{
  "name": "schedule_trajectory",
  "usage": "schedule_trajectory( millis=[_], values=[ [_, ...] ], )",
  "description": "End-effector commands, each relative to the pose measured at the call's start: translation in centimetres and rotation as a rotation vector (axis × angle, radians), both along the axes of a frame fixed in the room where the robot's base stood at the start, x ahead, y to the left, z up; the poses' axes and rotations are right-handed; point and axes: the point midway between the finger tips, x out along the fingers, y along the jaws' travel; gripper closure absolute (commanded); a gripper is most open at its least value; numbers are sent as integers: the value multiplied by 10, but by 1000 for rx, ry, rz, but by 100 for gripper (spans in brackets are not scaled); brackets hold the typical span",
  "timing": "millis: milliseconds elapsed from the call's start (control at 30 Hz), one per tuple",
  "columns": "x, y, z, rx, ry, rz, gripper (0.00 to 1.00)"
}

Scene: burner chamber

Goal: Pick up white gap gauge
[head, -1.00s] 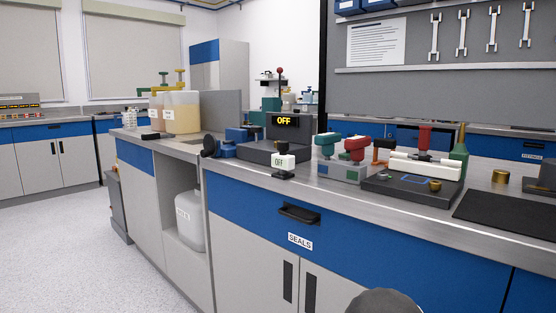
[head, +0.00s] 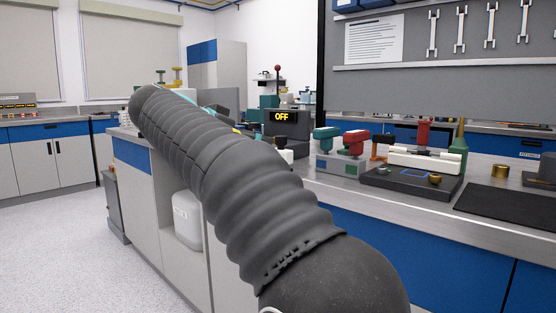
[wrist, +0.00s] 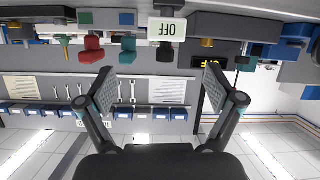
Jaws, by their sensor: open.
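I cannot pick out the white gap gauge for certain. A long white piece (head: 425,158) lies on a black fixture (head: 405,183) with a red clamp, on the right of the bench in the head view. In the head view my arm hides most of the gripper.
A grey block with teal and red valves (head: 340,164) stands left of the fixture. A dark unit with a yellow OFF display (head: 284,120) stands behind my arm. A black mat (head: 510,208) lies at the right. A white jug (head: 186,220) sits in the open bay below.

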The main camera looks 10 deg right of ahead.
Motion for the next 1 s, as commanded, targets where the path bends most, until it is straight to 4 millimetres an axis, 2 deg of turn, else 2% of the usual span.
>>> schedule_trajectory(
  millis=[100, 233, 633, 1000],
  values=[
    [8, 15, 9, -4, -76, -35, 8],
    [12, 16, 12, -4, -112, -54, 8],
    [48, -36, -8, -4, -112, -56, 8],
    [61, -57, -21, -5, -111, -55, 8]
  ],
)
